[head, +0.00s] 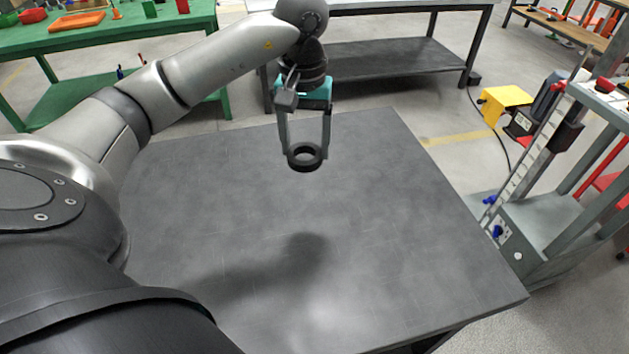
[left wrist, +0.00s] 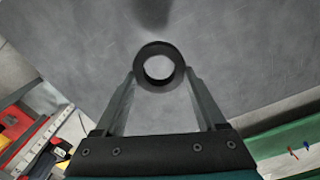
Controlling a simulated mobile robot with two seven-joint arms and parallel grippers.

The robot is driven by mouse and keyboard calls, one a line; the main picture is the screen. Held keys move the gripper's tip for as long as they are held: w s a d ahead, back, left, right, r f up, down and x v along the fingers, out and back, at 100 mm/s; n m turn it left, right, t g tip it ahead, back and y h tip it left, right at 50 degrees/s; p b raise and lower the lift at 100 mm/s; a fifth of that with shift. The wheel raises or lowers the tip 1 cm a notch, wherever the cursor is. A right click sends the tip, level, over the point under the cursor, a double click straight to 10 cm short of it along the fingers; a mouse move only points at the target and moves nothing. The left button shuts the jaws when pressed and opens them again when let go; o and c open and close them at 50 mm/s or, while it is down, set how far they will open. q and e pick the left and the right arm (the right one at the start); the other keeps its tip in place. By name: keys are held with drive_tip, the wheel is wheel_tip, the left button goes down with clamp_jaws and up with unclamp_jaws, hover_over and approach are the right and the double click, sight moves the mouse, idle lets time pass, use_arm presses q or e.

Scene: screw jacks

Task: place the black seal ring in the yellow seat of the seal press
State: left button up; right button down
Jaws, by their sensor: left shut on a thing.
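The black seal ring (head: 305,156) is held between the fingertips of my left gripper (head: 306,150), in the air above the grey table. In the left wrist view the ring (left wrist: 160,66) lies between the two fingers of the gripper (left wrist: 160,76), with its hole facing the camera. A yellow block (head: 505,100) shows beyond the table at the right, next to the press-like frame; I cannot tell whether it is the yellow seat. My right gripper is in neither view.
The dark grey table (head: 400,250) is bare. A grey metal frame (head: 560,225) with a ruler-like strip stands off its right edge. A green bench (head: 185,28) with an orange tray (head: 77,21) is at the back left. Another grey bench (head: 390,60) stands behind.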

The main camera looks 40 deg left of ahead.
use_arm(q)
drive_tip(key=b, duration=0.2)
hover_over(307, 221)
wheel_tip(307, 221, down, 17)
drive_tip(key=shift+s+r, duration=0.1)
drive_tip(key=shift+r, duration=0.05)
drive_tip(key=shift+f+b, duration=0.3)
drive_tip(key=shift+f, duration=1.35)
drive_tip(key=shift+f, duration=0.15)
drive_tip(key=o, duration=1.4)
